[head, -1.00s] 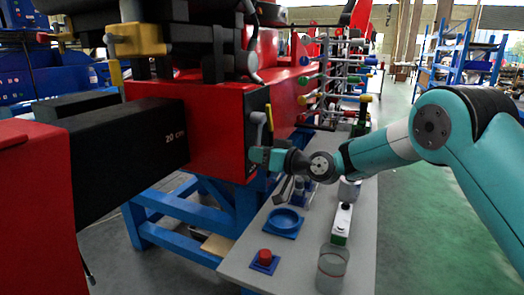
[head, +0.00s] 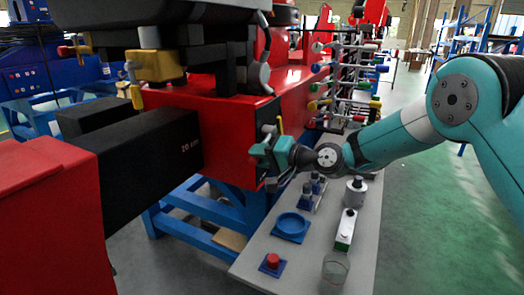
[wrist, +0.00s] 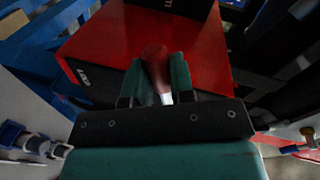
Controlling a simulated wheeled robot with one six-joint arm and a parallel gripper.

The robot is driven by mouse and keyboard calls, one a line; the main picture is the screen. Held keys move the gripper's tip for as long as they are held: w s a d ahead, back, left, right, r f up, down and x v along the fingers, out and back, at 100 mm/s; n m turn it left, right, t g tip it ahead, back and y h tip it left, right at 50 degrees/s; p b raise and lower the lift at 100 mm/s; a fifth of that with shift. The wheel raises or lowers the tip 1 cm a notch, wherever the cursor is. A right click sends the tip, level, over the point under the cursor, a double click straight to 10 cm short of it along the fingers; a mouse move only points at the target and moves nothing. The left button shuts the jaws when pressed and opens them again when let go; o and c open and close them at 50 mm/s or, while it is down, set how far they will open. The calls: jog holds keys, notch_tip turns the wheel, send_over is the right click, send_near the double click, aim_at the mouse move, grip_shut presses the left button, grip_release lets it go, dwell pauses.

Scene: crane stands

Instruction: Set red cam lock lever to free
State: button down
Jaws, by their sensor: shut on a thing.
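A dark red lever (wrist: 155,66) shows in the wrist view, between the two teal fingers of my gripper (wrist: 160,80). The fingers are shut on it, and its far end lies against the red machine body. In the head view my gripper (head: 268,152) is at the dark end panel (head: 264,118) of the red machine body. There the gripper hides the red lever. I cannot read any lock or free mark.
A grey bench (head: 310,235) below holds a blue dish (head: 291,226), a red button (head: 271,261), a clear cup (head: 335,270) and a green-white box (head: 346,229). A rack of coloured handles (head: 345,80) stands behind. The green floor (head: 440,210) at right is clear.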

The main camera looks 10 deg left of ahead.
jog(key=shift+s+r+m+g+p, duration=0.15)
jog(key=shift+r+m+g+p, duration=0.35)
jog(key=shift+r+m+p, duration=1.15)
jog(key=c, duration=1)
grip_release()
jog(key=shift+o, duration=0.2)
jog(key=b+v, duration=0.3)
jog(key=v, duration=1.4)
jog(key=shift+d+f, duration=0.25)
